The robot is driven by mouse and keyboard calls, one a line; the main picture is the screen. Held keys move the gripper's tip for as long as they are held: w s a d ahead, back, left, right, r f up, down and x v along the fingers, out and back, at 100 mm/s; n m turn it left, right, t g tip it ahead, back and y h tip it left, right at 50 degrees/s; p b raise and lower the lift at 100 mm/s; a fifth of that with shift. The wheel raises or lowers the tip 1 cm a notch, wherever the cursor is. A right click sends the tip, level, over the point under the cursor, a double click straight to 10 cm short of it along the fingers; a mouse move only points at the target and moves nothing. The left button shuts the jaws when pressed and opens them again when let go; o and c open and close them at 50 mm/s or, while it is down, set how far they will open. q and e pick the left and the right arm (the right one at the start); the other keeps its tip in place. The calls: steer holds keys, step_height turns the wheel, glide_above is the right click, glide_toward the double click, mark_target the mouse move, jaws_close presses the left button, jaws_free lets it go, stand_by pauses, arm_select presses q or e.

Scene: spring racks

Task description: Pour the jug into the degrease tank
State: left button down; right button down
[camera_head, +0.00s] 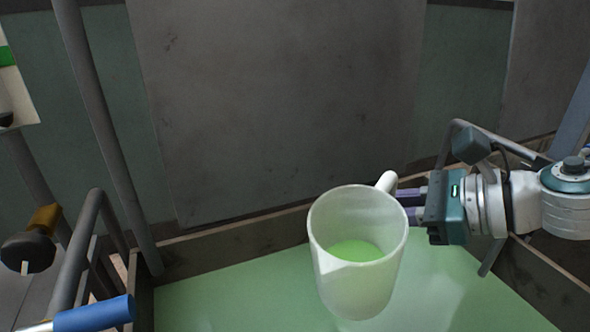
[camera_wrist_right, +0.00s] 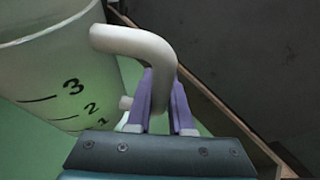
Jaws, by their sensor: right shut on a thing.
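A white translucent jug (camera_head: 358,285) with green liquid (camera_head: 355,251) inside is in the middle right of the head view. It is close to upright, with its spout toward the camera. My right gripper (camera_head: 404,200) is shut on the jug's handle (camera_head: 387,182); in the right wrist view the purple fingers (camera_wrist_right: 160,105) clasp it. The jug is over the tank (camera_head: 225,262), whose wide green liquid surface (camera_head: 225,300) fills the bottom of the head view. The jug's side shows level marks in the right wrist view (camera_wrist_right: 50,80). My left gripper is not in view.
The tank's brown rim runs along its back and right side. A grey tubular rail (camera_head: 92,225) and a blue handle grip (camera_head: 95,314) stand at the left. A dark round knob (camera_head: 27,252) is farther left. A grey wall panel (camera_head: 280,100) rises behind.

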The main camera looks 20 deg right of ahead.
steer(key=shift+s+a+r+n+t+h+p, duration=0.6)
steer(key=shift+a+r+n+t+h+p, duration=0.35)
steer(key=shift+r+n+p, duration=1.35)
steer(key=shift+s+a+r+n+t+h+p, duration=0.6)
steer(key=shift+a+r+n+t+h+p, duration=0.65)
steer(key=shift+r+p, duration=1.75)
steer(key=shift+s+a+r+n+t+h+p, duration=0.7)
steer(key=shift+r+n+p, duration=1.3)
steer(key=shift+p, duration=1.5)
steer(key=shift+s+a+n+t, duration=0.2)
steer(key=shift+n+t, duration=0.1)
steer(key=shift+n, duration=0.15)
